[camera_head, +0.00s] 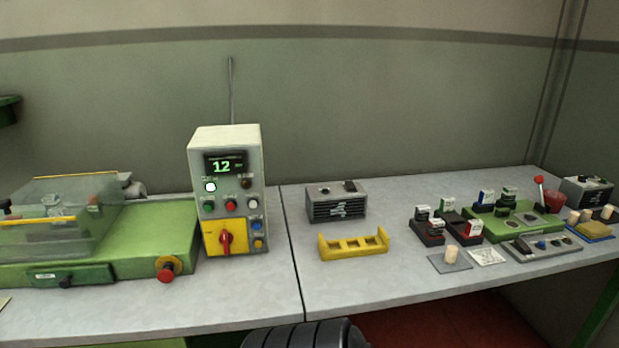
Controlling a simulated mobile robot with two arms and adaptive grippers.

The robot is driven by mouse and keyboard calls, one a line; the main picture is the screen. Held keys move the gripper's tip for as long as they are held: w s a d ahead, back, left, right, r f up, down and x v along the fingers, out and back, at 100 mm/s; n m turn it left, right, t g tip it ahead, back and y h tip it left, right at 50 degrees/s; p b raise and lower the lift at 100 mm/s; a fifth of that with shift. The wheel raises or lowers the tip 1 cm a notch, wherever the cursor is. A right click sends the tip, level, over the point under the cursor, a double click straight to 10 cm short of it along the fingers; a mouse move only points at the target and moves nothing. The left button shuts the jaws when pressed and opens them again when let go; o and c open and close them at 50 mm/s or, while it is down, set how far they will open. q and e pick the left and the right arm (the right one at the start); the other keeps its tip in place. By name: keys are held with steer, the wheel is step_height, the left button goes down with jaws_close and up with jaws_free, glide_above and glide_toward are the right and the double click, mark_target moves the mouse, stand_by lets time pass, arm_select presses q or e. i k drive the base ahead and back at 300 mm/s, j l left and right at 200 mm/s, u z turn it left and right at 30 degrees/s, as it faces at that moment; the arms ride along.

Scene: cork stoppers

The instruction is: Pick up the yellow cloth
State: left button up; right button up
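A small folded yellow-tan piece (594,230), which looks like the yellow cloth, lies at the far right of the bench. It rests on or beside a blue tray or mat (583,236) near the front edge. It is small in the picture, so its folds cannot be made out. Neither of my grippers shows in the head view. A black ribbed part at the bottom centre looks like part of my own body.
The grey bench (395,275) has free room at its middle front. A yellow rack (353,253), a cork stopper (451,254) on a grey plate, a green fixture (541,221) and a red-knobbed lever (539,181) stand on it. A control box (252,140) and green machine (130,235) stand left.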

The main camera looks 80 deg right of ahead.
mark_target(593, 230)
steer(key=z, duration=4.4)
steer(key=i+l+u, duration=0.2)
steer(key=i+l, duration=0.45)
steer(key=i+l+u, duration=0.2)
steer(key=i+l, duration=0.35)
steer(key=l, duration=0.15)
